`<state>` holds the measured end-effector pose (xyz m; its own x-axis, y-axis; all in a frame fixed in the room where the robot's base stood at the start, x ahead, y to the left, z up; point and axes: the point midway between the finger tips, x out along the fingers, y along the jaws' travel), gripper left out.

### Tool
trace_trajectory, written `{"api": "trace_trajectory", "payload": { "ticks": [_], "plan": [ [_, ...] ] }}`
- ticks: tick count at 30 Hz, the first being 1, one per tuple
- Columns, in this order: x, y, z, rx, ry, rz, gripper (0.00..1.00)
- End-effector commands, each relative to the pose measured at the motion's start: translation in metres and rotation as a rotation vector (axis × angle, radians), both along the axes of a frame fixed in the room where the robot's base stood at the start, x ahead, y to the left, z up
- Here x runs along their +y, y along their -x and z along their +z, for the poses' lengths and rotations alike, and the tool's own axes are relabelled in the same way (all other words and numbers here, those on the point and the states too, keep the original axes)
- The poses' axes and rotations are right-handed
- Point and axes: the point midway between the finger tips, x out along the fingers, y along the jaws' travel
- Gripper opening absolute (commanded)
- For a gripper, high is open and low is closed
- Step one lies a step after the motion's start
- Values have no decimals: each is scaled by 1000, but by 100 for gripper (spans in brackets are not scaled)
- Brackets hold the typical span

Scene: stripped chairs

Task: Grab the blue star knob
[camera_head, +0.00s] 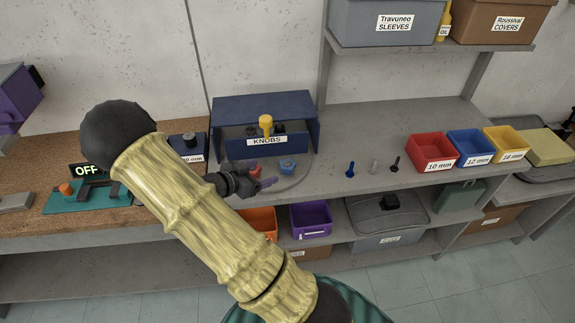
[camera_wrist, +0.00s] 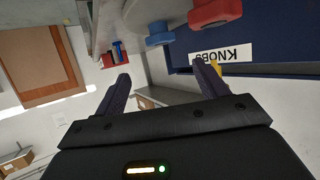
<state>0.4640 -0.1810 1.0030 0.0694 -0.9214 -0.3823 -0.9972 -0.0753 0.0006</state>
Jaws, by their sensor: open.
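The blue star knob (camera_head: 287,166) stands on a round grey disc (camera_head: 297,182) on the bench, in front of the blue KNOBS box (camera_head: 311,137). My gripper (camera_head: 264,176) is open and empty, just left of the blue knob and apart from it. In the wrist view, which shows the box label upside down, the blue knob (camera_wrist: 158,34) appears above the gap between the two spread fingers (camera_wrist: 163,82). A red knob (camera_wrist: 215,12) stands close to it; in the head view my gripper partly hides it.
A yellow knob (camera_head: 266,122) stands up at the KNOBS box. Small blue, pale and black knobbed pins stand to the right, before red (camera_head: 432,152), blue (camera_head: 468,147) and yellow bins. Orange and purple (camera_head: 311,219) bins sit on the shelf below. Bench between disc and pins is clear.

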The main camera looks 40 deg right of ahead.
Motion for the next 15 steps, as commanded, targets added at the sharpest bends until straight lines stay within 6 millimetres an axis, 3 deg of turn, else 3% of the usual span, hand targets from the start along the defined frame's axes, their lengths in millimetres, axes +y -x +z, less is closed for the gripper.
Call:
{"api": "trace_trajectory", "payload": {
  "ticks": [9,15],
  "plan": [
    [-49,-3,-19,1,1,-3,73],
    [-56,-5,-23,0,-1,1,73]
  ]
}}
